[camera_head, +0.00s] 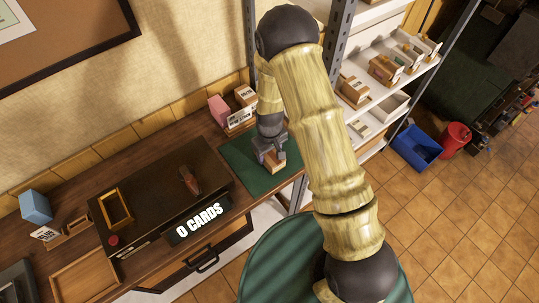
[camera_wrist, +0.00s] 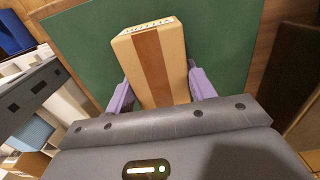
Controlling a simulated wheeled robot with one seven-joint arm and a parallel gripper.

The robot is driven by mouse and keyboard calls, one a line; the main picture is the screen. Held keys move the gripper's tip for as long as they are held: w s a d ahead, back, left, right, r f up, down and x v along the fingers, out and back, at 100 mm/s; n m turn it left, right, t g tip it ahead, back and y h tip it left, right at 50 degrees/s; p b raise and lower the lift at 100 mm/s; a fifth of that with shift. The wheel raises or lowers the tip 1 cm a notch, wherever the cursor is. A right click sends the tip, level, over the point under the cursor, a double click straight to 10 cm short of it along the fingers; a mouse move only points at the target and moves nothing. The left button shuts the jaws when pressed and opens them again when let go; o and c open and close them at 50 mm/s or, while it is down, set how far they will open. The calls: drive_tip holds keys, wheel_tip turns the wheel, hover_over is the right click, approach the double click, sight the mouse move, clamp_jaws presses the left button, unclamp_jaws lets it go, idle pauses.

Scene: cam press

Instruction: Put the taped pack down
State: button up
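The taped pack (camera_wrist: 172,60) is a tan box with a brown tape strip down its middle and printed lettering on its end. My gripper (camera_wrist: 160,88) has its two purple fingers against the pack's two sides, shut on it. In the head view my gripper (camera_head: 271,155) is low over the green mat (camera_head: 237,153), and the pack (camera_head: 275,165) shows just below it. The green mat also fills the wrist view behind the pack (camera_wrist: 95,45). The pack is at or very near the mat; I cannot tell whether it touches.
A dark press box (camera_head: 150,205) with an "O CARDS" sign (camera_head: 200,219) stands left of the mat. A pink box (camera_head: 219,110) and a small carton (camera_head: 245,95) stand behind it. Shelves with boxes (camera_head: 384,70) rise at right. Bare mat surrounds the pack.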

drive_tip(key=shift+c, duration=1.4)
wheel_tip(320, 180, up, 10)
drive_tip(key=b, duration=0.2)
drive_tip(key=shift+b, duration=0.35)
drive_tip(key=shift+f, duration=0.1)
drive_tip(key=shift+w+a+f+b, duration=0.2)
drive_tip(key=shift+b, duration=0.9)
drive_tip(key=b, duration=0.3)
drive_tip(key=shift+w+a+f, duration=0.2)
drive_tip(key=shift+w, duration=0.1)
drive_tip(key=b, duration=0.2)
drive_tip(key=shift+w+a+r+b, duration=0.1)
drive_tip(key=shift+w+r+b, duration=0.1)
drive_tip(key=shift+b, duration=0.1)
drive_tip(key=shift+r+b, duration=0.45)
